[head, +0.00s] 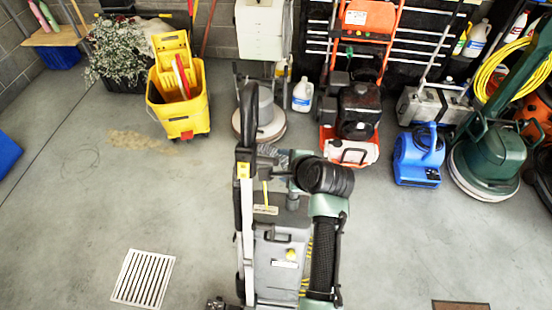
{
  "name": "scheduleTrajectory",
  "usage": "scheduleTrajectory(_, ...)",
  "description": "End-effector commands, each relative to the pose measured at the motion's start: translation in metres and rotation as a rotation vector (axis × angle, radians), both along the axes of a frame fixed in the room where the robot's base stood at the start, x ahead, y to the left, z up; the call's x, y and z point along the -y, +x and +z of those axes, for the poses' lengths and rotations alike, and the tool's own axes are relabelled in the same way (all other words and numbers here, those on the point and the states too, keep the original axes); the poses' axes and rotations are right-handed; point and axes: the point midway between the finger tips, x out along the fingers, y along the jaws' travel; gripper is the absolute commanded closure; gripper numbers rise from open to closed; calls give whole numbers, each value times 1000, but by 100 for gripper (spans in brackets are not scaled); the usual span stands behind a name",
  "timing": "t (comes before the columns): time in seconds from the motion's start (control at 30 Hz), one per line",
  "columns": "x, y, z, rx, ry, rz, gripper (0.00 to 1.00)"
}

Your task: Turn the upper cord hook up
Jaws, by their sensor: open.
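A green floor machine (490,158) stands at the right on a round base. Its dark green handle leans up to the right. A yellow cord (482,82) hangs in wide loops around that handle near the top right edge. The cord hooks cannot be made out at this size, so I cannot tell which way the upper one points. A second floor machine (268,118), grey on a round base, stands at the back middle. No hook can be made out on it either. My gripper is not clearly visible in the head view.
A tall grey-green machine (278,262) with a black handle fills the bottom middle. A blue blower (418,158), an orange pressure washer (345,150) and a yellow mop bucket (180,112) line the back.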

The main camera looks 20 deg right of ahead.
Motion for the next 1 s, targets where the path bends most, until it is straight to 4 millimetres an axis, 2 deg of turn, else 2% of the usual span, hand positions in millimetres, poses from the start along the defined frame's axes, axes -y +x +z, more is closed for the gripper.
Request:
scheduleTrajectory(0.2,-4,21,-21,-2,0,1,45)
scheduleTrajectory(0.4,-6,33,-34,-1,0,2,45)
scheduleTrajectory(0.83,-7,38,-38,1,-1,0,45)
scheduleTrajectory(0.87,-7,38,-38,1,-1,0,49)
scheduleTrajectory(1.0,-7,38,-38,1,-1,0,74)
